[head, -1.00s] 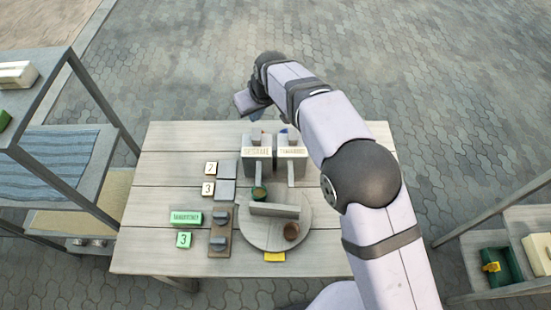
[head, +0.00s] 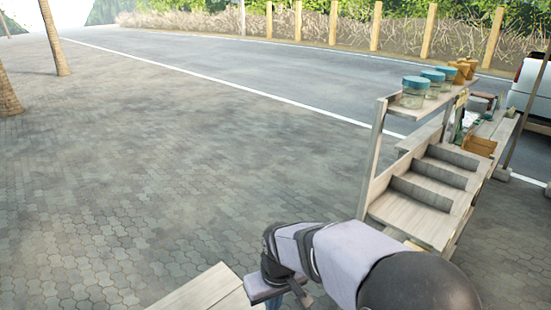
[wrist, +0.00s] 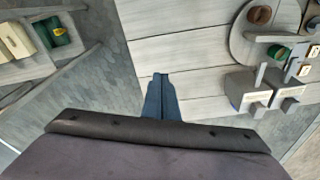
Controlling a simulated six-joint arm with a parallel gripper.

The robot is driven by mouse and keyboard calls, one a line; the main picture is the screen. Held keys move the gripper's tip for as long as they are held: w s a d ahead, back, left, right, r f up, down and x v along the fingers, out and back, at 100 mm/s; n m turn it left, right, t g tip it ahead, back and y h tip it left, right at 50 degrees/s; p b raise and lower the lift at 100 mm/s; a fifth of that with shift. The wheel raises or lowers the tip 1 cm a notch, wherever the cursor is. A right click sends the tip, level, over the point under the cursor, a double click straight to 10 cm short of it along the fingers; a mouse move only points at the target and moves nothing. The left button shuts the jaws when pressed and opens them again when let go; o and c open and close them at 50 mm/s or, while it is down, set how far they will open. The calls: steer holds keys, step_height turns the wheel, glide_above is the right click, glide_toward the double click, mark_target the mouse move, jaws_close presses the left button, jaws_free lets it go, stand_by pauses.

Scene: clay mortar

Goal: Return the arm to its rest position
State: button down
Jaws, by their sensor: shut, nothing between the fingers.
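My gripper (wrist: 161,90) is shut and empty in the wrist view, its blue fingers together above the pale plank table (wrist: 190,60). In the head view my gripper (head: 302,292) shows at the bottom edge, beside a corner of the table (head: 205,290). In the wrist view a round board (wrist: 245,50) lies at the table's upper right, with a brown bowl (wrist: 259,15) and a green cup (wrist: 278,52). Two grey dispensers with pale labels (wrist: 247,90) stand right of the gripper, clear of it.
A shelf with a green box (wrist: 54,32) and cream boxes (wrist: 14,40) is at the left in the wrist view. In the head view a stepped wooden stand (head: 425,195) with blue-lidded jars (head: 414,92) rises at the right. Open paving (head: 170,170) fills the left.

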steer(key=s+d+f+m, duration=0.1)
steer(key=s+d+m, duration=0.1)
steer(key=s+d, duration=0.5)
steer(key=s+d+f+m+g, duration=0.1)
steer(key=s+d+m, duration=0.2)
steer(key=s+d, duration=0.4)
steer(key=d, duration=0.2)
steer(key=shift+s+d+f+h, duration=0.3)
steer(key=shift+f+h, duration=0.05)
steer(key=shift+h, duration=0.05)
